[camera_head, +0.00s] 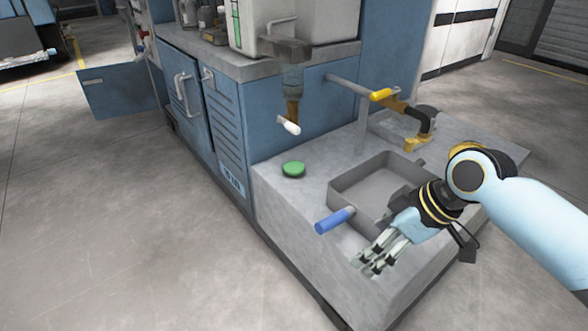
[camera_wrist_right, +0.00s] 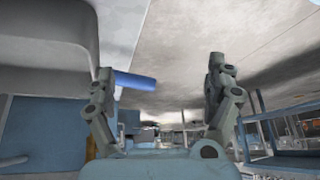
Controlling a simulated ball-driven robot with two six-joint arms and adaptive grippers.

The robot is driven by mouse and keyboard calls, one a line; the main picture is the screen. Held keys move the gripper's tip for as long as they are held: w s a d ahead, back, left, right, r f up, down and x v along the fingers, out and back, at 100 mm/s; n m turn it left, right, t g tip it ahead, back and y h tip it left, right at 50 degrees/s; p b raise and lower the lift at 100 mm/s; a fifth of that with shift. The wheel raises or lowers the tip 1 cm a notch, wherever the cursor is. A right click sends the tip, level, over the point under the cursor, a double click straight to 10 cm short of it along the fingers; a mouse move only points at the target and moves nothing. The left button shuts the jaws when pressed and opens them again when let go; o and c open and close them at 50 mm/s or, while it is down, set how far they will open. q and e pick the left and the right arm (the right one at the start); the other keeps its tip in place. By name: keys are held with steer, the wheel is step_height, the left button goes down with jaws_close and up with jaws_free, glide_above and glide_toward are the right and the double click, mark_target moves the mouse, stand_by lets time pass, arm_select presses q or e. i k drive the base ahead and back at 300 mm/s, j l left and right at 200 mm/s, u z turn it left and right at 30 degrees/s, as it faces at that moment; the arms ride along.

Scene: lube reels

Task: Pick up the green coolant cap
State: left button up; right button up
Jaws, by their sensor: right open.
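The green coolant cap (camera_head: 293,169) lies on the grey ledge of the low unit, left of the recessed basin. My right gripper (camera_head: 369,262) is at the front of the same unit, to the right of and nearer than the cap, apart from it. Its two fingers also show spread apart in the right wrist view (camera_wrist_right: 160,85), with nothing held between them. The cap is not visible in the right wrist view. My left gripper is in neither view.
A white-tipped tap (camera_head: 290,126) hangs above the cap. A yellow-handled valve (camera_head: 383,95) stands behind.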

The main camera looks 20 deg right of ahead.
mark_target(292, 168)
steer(key=i, duration=1)
